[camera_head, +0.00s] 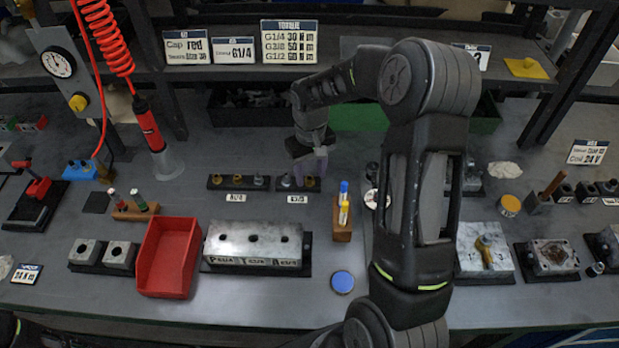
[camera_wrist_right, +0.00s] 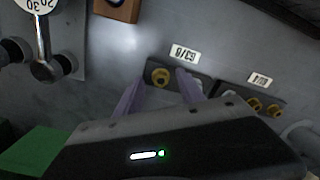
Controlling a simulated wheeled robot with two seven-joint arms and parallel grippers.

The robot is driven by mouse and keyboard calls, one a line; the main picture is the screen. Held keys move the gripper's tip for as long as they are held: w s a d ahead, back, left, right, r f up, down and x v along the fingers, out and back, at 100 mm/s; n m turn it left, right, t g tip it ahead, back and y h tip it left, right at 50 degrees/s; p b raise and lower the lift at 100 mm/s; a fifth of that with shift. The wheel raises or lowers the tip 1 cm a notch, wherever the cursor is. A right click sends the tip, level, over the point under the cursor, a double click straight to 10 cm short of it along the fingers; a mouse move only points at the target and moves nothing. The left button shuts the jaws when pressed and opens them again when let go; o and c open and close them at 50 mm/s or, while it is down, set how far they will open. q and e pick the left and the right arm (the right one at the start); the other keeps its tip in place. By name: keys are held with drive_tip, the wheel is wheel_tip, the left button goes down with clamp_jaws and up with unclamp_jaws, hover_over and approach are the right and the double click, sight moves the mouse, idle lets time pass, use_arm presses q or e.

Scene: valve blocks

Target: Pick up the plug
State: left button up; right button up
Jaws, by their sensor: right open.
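Two small black racks of plugs stand in the middle of the bench. The G1/4 rack (camera_wrist_right: 259,100) shows there on the right. My left gripper is not seen.
A wooden block (camera_head: 342,222) with yellow and blue-capped bottles stands right of the G3/8 rack. A silver manifold block (camera_head: 254,243) and a red bin (camera_head: 169,258) are in front. A green bin (camera_head: 358,117) is behind. My right arm covers the bench right of centre.

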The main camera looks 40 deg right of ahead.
drive_tip(key=shift+f, duration=0.75)
drive_tip(key=shift+c, duration=0.2)
clamp_jaws()
